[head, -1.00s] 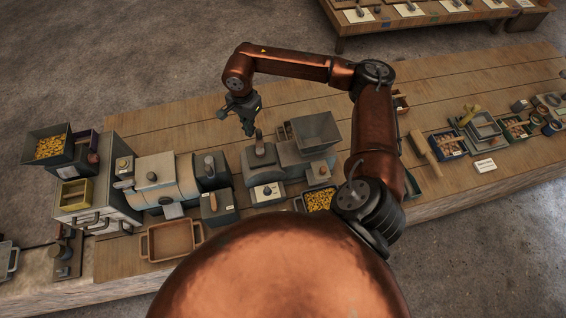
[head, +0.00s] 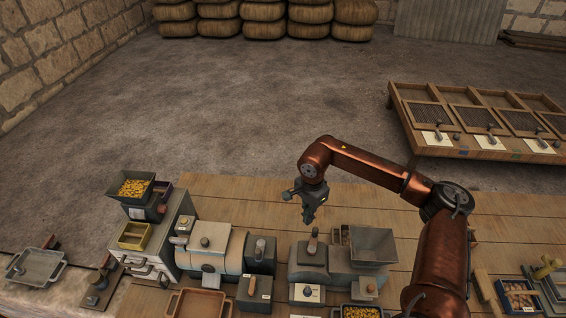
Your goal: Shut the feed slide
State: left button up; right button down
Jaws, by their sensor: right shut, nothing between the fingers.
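A grey machine (head: 335,262) with a square metal hopper (head: 374,243) stands on the wooden bench at the lower middle. An upright wooden-handled part (head: 312,241) rises from its left block. I cannot tell for sure which part is the feed slide, or whether it is open. My right gripper (head: 309,217) is shut and empty, pointing down. In the picture it is just above the upright handle, with a small gap showing; their true distance is unclear. My left gripper is not in view.
A cream and grey cylindrical machine (head: 213,249) stands left of the hopper machine. A wooden tray (head: 197,303) and a grey box with a knob (head: 254,290) lie in front. A bin of yellow pieces (head: 136,188) is at left. The bench behind is mostly clear.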

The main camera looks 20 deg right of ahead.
aim_at(370, 285)
jog(key=k, duration=2)
